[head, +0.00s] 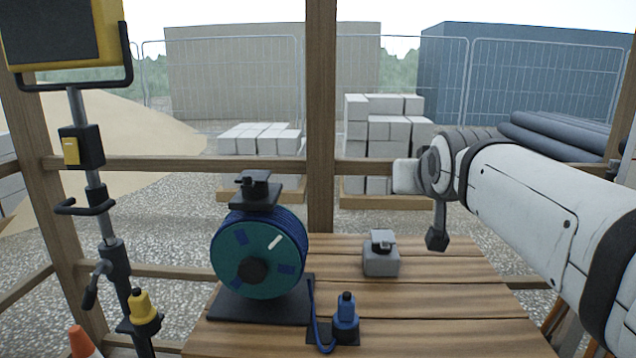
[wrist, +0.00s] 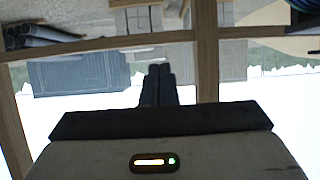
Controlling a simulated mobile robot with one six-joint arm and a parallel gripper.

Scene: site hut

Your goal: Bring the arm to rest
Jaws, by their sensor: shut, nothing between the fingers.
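My arm reaches in from the right edge of the head view, held above the right side of the wooden workbench (head: 450,310). In the wrist view my gripper (wrist: 160,70) shows as two dark fingers side by side, closed together with nothing between them. The fingers point toward the fence and containers and touch nothing. In the head view I cannot make out the fingertips clearly at the arm's end.
A work-light stand (head: 95,200) with a yellow plug (head: 142,305) is at left. A wooden post (head: 320,120) and rail stand behind.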

